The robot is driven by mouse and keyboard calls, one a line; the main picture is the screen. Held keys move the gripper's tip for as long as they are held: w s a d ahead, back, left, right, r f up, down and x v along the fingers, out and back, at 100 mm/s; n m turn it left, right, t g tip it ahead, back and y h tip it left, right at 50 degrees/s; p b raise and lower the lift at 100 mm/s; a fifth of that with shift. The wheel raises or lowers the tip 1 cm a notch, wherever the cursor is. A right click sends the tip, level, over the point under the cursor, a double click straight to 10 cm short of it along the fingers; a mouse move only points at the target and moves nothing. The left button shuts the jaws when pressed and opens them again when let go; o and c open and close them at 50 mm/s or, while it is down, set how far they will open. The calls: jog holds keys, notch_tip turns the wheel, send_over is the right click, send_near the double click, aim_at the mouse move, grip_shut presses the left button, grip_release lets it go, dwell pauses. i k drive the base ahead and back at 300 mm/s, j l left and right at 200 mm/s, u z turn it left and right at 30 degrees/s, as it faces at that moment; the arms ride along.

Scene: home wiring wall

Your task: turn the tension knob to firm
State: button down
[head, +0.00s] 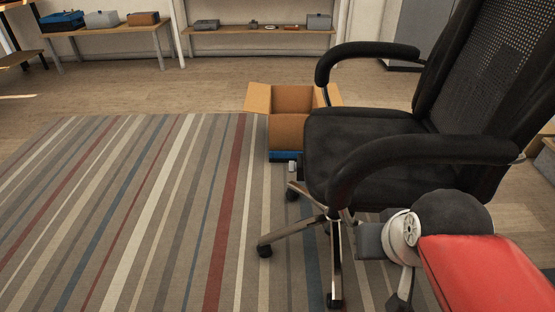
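A black office chair (375,155) with a mesh back and two armrests stands right of centre on the striped rug. A small pale grey piece (292,166) shows at the left under the seat's edge; I cannot tell whether it is the tension knob. No firm or soft marking can be read. My arm comes in from the lower right, with a red link and a pale wrist. The grey end of my gripper (370,241) is in front of the chair's base, below the near armrest. Its fingertips are not clear, and no held thing shows.
An open cardboard box (290,98) stands behind the seat, with a blue thing (284,156) below it. The chair's base legs (290,240) spread across the rug. The rug (120,220) is clear on the left. Low tables with boxes (101,19) stand at the back.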

aim_at(293, 165)
jog(key=i+j+z, duration=0.1)
jog(key=j, duration=0.25)
jog(key=i+j+z, duration=0.15)
jog(key=i+j, duration=0.15)
jog(key=i+j+z, duration=0.1)
jog(key=j, duration=0.3)
jog(key=i+j+z, duration=0.1)
jog(key=i+j, duration=0.15)
jog(key=j, duration=0.15)
